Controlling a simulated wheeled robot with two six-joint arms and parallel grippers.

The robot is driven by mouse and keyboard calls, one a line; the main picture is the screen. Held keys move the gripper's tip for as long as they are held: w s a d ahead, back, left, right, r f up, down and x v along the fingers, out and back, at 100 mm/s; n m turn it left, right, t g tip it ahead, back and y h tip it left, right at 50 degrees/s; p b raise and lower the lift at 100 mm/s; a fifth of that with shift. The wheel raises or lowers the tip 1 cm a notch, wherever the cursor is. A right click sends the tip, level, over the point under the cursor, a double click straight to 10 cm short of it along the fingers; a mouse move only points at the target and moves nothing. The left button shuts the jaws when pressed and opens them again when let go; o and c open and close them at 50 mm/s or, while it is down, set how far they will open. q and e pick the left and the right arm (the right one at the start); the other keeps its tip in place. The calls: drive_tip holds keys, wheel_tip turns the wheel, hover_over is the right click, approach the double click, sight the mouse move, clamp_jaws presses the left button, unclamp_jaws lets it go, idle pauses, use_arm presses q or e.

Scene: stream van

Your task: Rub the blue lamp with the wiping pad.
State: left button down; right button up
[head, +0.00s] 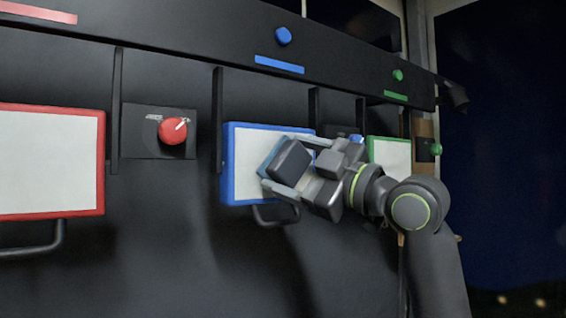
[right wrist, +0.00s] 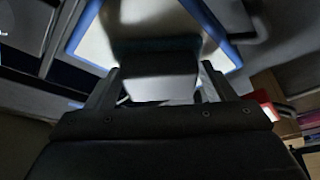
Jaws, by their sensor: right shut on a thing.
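The blue lamp is a white panel in a blue frame (head: 229,165) on the dark wall, with a dark handle below it. My right gripper (head: 283,165) is in front of its right half and covers part of the panel. It is shut on the wiping pad (head: 291,160), a dark block tilted between the fingers. In the right wrist view the pad (right wrist: 160,65) sits between the fingers, with the lamp's blue frame (right wrist: 85,28) and white face behind it. I cannot tell whether the pad touches the lamp. My left gripper is not in view.
A red-framed lamp (head: 50,160) is at the left and a green-framed lamp (head: 390,152) at the right, partly behind my arm. A red knob (head: 173,130) is left of the blue lamp. Vertical dark dividers (head: 217,120) stand out between the bays.

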sight(309, 164)
drive_tip(key=shift+w+d, duration=0.4)
drive_tip(key=shift+d, duration=0.3)
drive_tip(key=shift+w+d+r+p, duration=0.1)
drive_tip(key=shift+w+d+p, duration=0.3)
drive_tip(key=shift+w+d, duration=0.1)
drive_tip(key=shift+d+f, duration=0.1)
drive_tip(key=shift+f, duration=0.1)
drive_tip(key=shift+s+a+r+b, duration=0.15)
drive_tip(key=shift+s+a+b, duration=0.4)
drive_tip(key=shift+a, duration=0.4)
drive_tip(key=shift+s+a+b, duration=0.3)
drive_tip(key=shift+s+a, duration=0.2)
drive_tip(key=shift+a, duration=0.1)
drive_tip(key=shift+s+a, duration=0.6)
drive_tip(key=shift+a, duration=0.25)
